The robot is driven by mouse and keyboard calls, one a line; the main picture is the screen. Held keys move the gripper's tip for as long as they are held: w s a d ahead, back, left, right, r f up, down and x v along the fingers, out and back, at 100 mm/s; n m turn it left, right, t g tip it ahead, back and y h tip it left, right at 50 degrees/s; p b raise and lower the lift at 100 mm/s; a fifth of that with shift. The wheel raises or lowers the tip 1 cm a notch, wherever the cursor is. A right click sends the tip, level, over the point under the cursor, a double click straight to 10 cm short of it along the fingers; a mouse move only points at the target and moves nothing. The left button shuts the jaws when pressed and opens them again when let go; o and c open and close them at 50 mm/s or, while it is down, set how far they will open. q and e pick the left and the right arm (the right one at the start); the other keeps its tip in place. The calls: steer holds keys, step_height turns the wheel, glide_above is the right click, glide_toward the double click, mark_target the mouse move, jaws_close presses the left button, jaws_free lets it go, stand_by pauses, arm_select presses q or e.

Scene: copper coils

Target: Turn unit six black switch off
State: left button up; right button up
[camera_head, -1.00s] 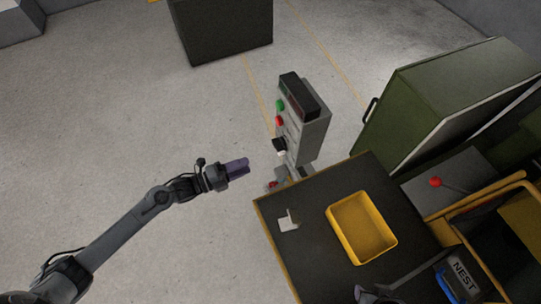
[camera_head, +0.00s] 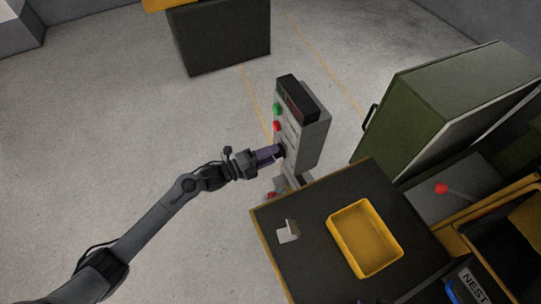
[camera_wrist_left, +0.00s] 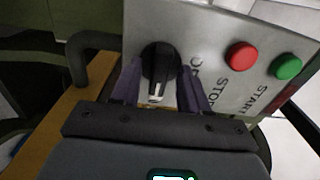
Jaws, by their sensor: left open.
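The black rotary switch (camera_wrist_left: 158,64) is on the grey control panel, with its pale pointer mark toward the bottom of the left wrist view. The control box (camera_head: 312,135) stands upright beside the table in the head view. My left gripper (camera_head: 278,153) is at the front of the box, over the switch, which it largely hides there. In the left wrist view, the open purple fingers (camera_wrist_left: 160,84) are on either side of the switch knob. I cannot tell whether they touch it. My right gripper is not clearly in view.
A red STOP button (camera_wrist_left: 242,56) and a green START button (camera_wrist_left: 285,67) sit beside the switch. A dark table (camera_head: 300,262) holds a yellow tray (camera_head: 334,232) and a small white block (camera_head: 287,232). A green cabinet (camera_head: 440,95) stands at right.

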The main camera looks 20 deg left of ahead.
arm_select(q)
steer(key=shift+w+d, duration=0.1)
steer(key=shift+d, duration=0.05)
jaws_close()
